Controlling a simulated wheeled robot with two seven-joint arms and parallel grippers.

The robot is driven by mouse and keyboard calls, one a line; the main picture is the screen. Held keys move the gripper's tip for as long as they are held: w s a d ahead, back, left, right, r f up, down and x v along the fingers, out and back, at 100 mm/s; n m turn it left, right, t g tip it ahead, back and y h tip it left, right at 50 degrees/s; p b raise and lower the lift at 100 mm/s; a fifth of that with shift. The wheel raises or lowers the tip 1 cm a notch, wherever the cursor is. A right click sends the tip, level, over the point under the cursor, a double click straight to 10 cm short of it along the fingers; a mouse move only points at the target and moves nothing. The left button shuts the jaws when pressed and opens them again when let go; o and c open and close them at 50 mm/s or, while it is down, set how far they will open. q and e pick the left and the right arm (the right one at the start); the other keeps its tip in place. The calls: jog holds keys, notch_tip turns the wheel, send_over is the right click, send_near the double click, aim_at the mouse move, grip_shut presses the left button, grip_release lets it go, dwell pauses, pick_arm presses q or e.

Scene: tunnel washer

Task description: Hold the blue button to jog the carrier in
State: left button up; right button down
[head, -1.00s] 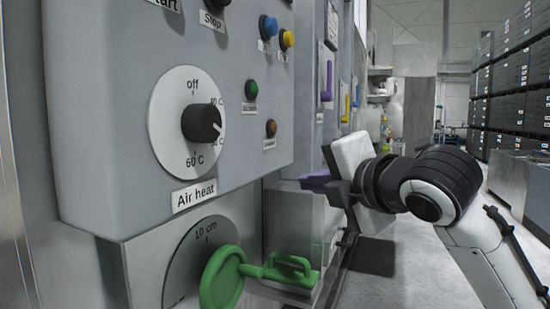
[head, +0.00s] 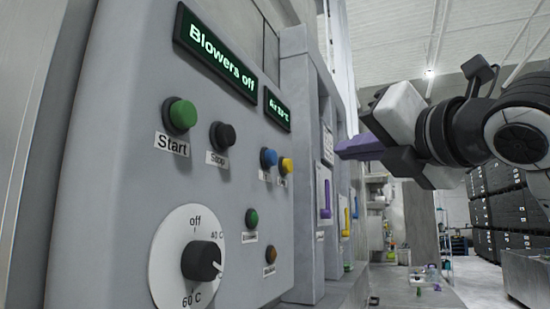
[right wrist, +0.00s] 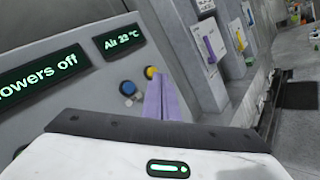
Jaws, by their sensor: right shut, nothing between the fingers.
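The blue button (head: 268,158) sits on the grey control panel (head: 120,110), left of a yellow button (head: 286,165). A small label is under each. The blue button also shows in the right wrist view (right wrist: 128,88), with the yellow button (right wrist: 151,73) up and to its right. My right gripper (head: 340,148) is shut and empty, its purple fingers pointing left toward the panel. It is apart from the panel, to the right of the buttons in the head view. In the right wrist view the purple fingers (right wrist: 162,100) show just below the yellow button. My left gripper is not in view.
The panel also carries a green Start button (head: 181,115), a black Stop button (head: 222,135), a heat dial (head: 200,260) and two lit displays, one reading "Blowers off" (head: 215,50). Further panels with a purple handle (head: 326,198) stand beyond.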

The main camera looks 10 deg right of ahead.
aim_at(272, 158)
jog(key=w+a+p, duration=0.1)
jog(key=w+a, duration=0.4)
jog(key=a, duration=0.2)
dwell(0.5)
jog(key=shift+a, duration=0.1)
dwell(0.5)
dwell(0.8)
dwell(0.3)
jog(key=shift+w+a+p, duration=0.15)
jog(key=shift+a+p, duration=0.25)
jog(key=shift+p, duration=0.1)
